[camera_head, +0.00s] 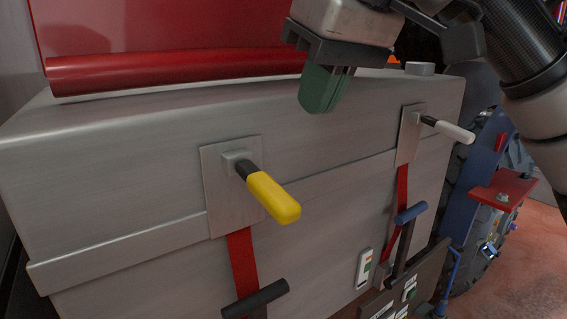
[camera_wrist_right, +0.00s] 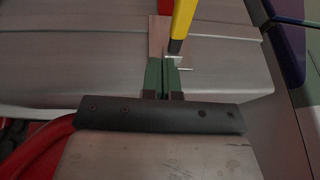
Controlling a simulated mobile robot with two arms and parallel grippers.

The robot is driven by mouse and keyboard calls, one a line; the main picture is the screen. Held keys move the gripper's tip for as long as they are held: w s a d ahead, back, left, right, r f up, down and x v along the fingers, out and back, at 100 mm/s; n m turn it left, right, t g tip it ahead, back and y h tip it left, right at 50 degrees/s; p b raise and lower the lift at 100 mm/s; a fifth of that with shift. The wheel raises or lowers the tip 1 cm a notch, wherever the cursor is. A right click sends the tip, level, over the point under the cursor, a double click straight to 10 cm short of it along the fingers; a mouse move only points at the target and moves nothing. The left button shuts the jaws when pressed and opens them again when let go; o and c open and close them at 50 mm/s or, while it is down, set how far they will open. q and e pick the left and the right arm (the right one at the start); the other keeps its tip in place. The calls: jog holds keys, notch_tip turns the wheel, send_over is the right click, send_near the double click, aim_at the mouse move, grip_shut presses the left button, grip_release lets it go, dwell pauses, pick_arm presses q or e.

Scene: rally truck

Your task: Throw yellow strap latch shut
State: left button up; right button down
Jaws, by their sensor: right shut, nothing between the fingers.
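The yellow strap latch (camera_head: 272,196) is a lever with a yellow grip on a dark shank. In the head view it sticks out from a square metal plate (camera_head: 216,190) on the grey box, slanting down to the right. A red strap (camera_head: 242,262) hangs below the plate. My right gripper (camera_head: 319,107), with green fingers, is shut and empty, above and to the right of the yellow grip and apart from it. In the right wrist view the fingers (camera_wrist_right: 163,82) point toward the plate (camera_wrist_right: 158,38), and the yellow grip (camera_wrist_right: 183,18) shows beyond their tips. My left gripper is not in view.
A white-handled latch (camera_head: 450,131) sits on a second plate to the right. Below are a black bar handle (camera_head: 255,299) and a blue one (camera_head: 410,213). A red panel (camera_head: 170,40) rises behind the grey box (camera_head: 110,140). A tyre and blue frame stand at right.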

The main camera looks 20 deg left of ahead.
jog(key=s+r, duration=0.5)
jog(key=p, duration=0.3)
send_near(278, 187)
jog(key=shift+t+h, duration=0.3)
jog(key=shift+h, duration=0.1)
jog(key=x, duration=0.3)
jog(key=a+x, duration=0.1)
jog(key=x, duration=0.2)
jog(key=shift+s, duration=0.15)
jog(key=shift+f, duration=0.5)
